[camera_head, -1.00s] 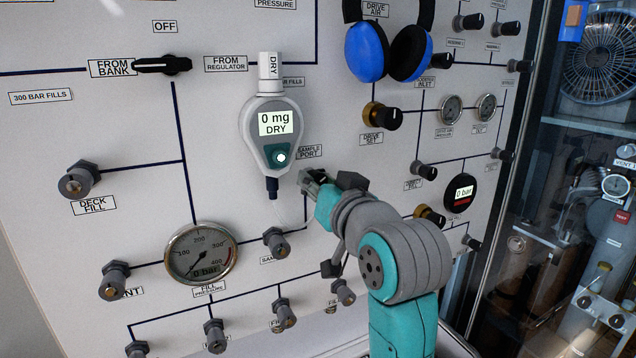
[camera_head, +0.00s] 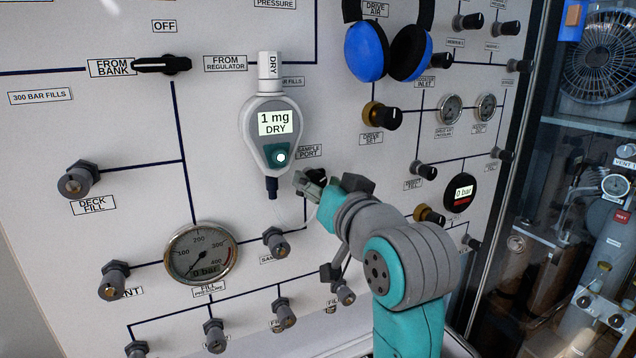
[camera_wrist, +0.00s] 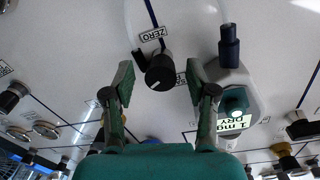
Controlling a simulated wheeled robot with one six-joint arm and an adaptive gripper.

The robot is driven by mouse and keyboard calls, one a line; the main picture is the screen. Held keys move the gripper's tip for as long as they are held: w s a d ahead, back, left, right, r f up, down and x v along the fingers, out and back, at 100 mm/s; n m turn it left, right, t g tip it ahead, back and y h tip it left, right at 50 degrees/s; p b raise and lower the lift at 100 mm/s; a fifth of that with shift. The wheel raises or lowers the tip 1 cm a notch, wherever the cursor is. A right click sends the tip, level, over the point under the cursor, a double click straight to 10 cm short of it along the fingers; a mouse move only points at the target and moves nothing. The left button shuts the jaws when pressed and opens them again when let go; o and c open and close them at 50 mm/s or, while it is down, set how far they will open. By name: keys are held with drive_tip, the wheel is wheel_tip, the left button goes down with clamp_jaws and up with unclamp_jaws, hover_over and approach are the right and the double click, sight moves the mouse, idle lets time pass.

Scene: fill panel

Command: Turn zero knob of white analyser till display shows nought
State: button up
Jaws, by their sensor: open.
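The white analyser (camera_head: 250,135) hangs on the panel, and its lit display (camera_head: 275,123) reads "1 mg DRY". The analyser also shows upside down at the right in the wrist view (camera_wrist: 246,82). The black zero knob (camera_wrist: 160,73), with a white pointer line, is under the ZERO label (camera_wrist: 153,34) in the wrist view. My gripper (camera_wrist: 158,82) is open, one finger on each side of the knob in that picture, with visible gaps. In the head view my gripper (camera_head: 309,184) is at the panel, just right below the analyser, and mostly hides the knob.
A thin clear hose runs down beside my gripper. A sample valve (camera_head: 276,242) and a round gauge (camera_head: 200,253) sit below left. Blue ear defenders (camera_head: 367,52) hang above, and a drive set knob (camera_head: 382,116) is up right.

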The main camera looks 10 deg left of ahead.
drive_tip(key=v, duration=1.1)
idle(1.2)
drive_tip(key=w+a+n, duration=0.2)
drive_tip(key=w, duration=0.1)
drive_tip(key=w+a+n, duration=0.2)
drive_tip(key=w, duration=0.1)
drive_tip(key=w+a+n, duration=0.1)
drive_tip(key=w+a, duration=0.1)
drive_tip(key=w, duration=0.1)
drive_tip(key=shift+w+r+n, duration=0.2)
drive_tip(key=shift+w+n, duration=0.1)
drive_tip(key=shift+n, duration=0.1)
idle(0.3)
clamp_jaws()
